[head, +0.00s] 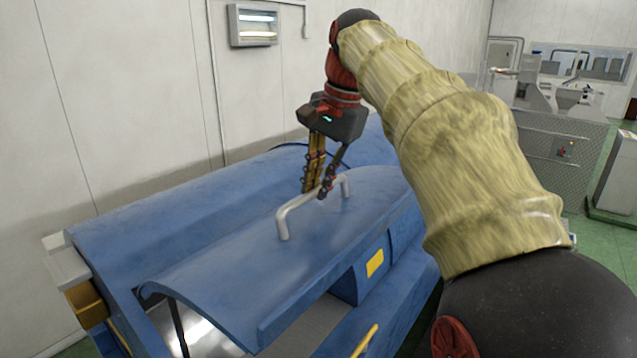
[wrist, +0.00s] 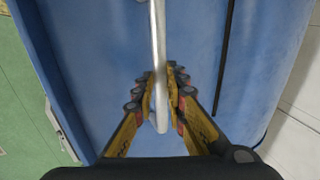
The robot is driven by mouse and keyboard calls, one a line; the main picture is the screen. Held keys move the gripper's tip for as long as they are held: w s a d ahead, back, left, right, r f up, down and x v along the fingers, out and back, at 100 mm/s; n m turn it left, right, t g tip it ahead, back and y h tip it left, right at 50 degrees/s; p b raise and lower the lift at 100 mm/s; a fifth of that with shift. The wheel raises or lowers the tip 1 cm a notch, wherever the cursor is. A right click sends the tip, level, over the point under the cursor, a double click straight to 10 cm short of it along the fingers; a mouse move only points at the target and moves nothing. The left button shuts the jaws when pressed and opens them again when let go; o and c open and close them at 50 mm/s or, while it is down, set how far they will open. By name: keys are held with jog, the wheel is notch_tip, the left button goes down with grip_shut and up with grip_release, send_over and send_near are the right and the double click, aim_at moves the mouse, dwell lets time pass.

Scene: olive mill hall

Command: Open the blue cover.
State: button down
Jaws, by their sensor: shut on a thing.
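The blue cover (head: 235,262) is a curved panel on a blue machine. Its front edge stands raised off the body, with a gap and shiny metal showing beneath at the lower left. A light grey bar handle (head: 296,211) is fixed on top of the cover. My gripper (head: 317,192) comes down from above onto the far part of the handle. In the wrist view the handle (wrist: 158,50) runs between the two yellow and dark fingers (wrist: 160,95), which are closed on it. The cover fills the middle of the wrist view (wrist: 100,60).
The machine's blue body (head: 170,210) continues behind the cover, close to a pale wall (head: 120,100). A yellow-marked blue box (head: 361,275) and a yellow bar (head: 364,341) are at its front. Grey cabinets (head: 555,150) stand at the right, with green floor between.

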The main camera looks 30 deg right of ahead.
aim_at(331, 219)
jog(key=shift+t+y, duration=0.4)
jog(key=shift+t, duration=0.4)
jog(key=s+f+b, duration=0.1)
jog(key=b, duration=0.1)
jog(key=s+d+f+b, duration=0.1)
jog(key=f+b, duration=0.1)
jog(key=s+f+b, duration=0.1)
jog(key=f+b, duration=0.1)
jog(key=b, duration=0.1)
jog(key=shift+s+d+f, duration=0.2)
jog(key=shift+s, duration=0.15)
jog(key=shift+r, duration=0.1)
jog(key=c, duration=1.9)
grip_release()
jog(key=shift+o, duration=0.5)
jog(key=v, duration=1.2)
